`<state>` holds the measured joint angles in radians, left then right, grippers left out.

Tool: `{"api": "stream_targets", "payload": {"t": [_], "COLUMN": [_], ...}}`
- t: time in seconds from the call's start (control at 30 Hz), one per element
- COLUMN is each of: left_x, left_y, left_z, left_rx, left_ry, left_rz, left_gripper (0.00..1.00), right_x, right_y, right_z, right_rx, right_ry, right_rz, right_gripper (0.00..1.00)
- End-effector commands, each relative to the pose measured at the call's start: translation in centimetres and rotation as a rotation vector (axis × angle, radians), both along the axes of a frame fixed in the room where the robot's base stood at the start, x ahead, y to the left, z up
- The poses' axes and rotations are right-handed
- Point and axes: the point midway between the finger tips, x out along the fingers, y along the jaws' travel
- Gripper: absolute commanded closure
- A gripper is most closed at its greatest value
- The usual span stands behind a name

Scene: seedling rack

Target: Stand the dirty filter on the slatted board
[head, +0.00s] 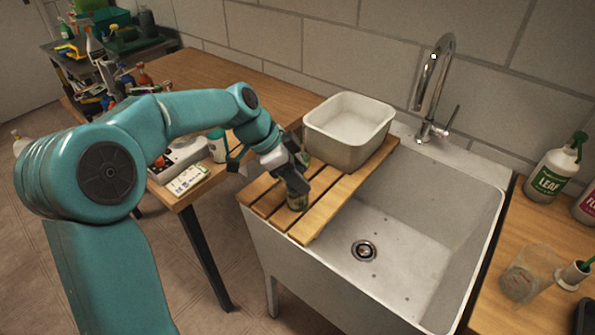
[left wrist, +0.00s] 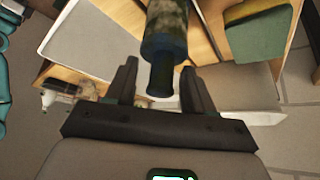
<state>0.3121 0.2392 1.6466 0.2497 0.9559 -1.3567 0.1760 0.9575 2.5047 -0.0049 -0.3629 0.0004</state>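The dirty filter (head: 297,201) is a small, dark, mottled cylinder. It appears to stand upright on the front slats of the slatted board (head: 325,213), which lies across the left part of the sink. My left gripper (head: 296,186) is directly at the filter's upper part and partly hides it. In the left wrist view the filter (left wrist: 166,38) shows a dark blue collar and a narrower end. My left fingers (left wrist: 160,88) are open on either side of that end, with a visible gap on each side. My right gripper is not in view.
A white basin (head: 349,126) sits on the back of the board. The sink bowl (head: 410,235) is empty, with a tall faucet (head: 434,85) behind. A wooden table (head: 220,80) with several items stands left. A spray bottle (head: 556,170) and clear beaker (head: 524,272) stand right.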

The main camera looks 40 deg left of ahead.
Motion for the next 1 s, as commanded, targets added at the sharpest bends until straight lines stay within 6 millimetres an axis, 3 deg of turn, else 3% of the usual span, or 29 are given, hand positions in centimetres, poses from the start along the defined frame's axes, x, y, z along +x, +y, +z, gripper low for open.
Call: {"api": "stream_targets", "payload": {"t": [0.17,0.6,0.8,1.0], "left_x": [-0.3,-3.6,-4.2,-4.2], "left_y": [0.5,4.3,5.0,5.0], "left_z": [1.1,8.9,10.2,10.3], "left_rx": [0.001,0.001,0.000,0.000], "left_ry": [-0.003,-0.002,0.000,0.000], "left_rz": [0.002,0.002,0.001,0.001], "left_gripper": [0.47,0.47,0.47,0.47], "right_x": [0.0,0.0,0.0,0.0], "right_y": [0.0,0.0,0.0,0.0], "right_z": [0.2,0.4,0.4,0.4], "right_rx": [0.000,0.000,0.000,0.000], "right_ry": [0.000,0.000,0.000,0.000], "right_rz": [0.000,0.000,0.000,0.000], "right_gripper": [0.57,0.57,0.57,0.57]}}
